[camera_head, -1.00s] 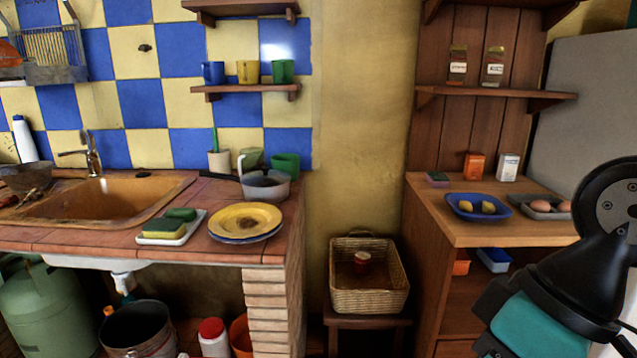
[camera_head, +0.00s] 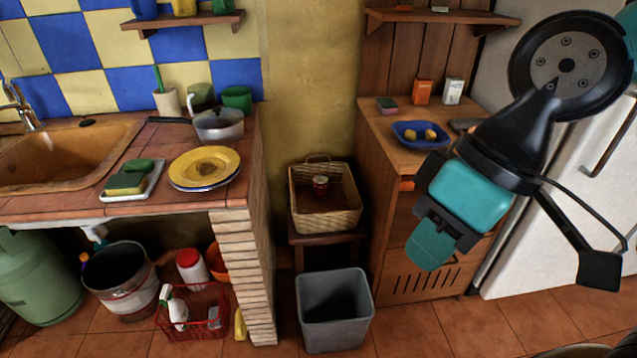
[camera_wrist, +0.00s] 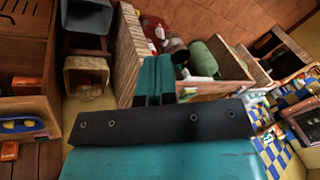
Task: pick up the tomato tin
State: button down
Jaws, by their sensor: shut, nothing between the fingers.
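My gripper (camera_head: 432,250), teal and black, hangs to the right of the basket in the head view, in front of the wooden cabinet and apart from the tin. Its teal fingers are together and empty in the wrist view (camera_wrist: 153,80). The wrist view is turned on its side. The basket seems to show there (camera_wrist: 86,75) at left, but I cannot make out the tin.
A grey bin (camera_head: 335,310) stands on the floor in front of the stool. The brick counter (camera_head: 245,270) is to the left, the wooden cabinet (camera_head: 385,190) close on the right. A red crate (camera_head: 193,310) and a bucket (camera_head: 120,285) are under the counter. Tiled floor shows at front right.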

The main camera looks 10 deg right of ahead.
aim_at(320, 182)
jog(key=z, duration=1.75)
jog(key=i, duration=1.45)
jog(key=u, duration=3.4)
jog(key=i, duration=0.5)
jog(key=z, duration=0.05)
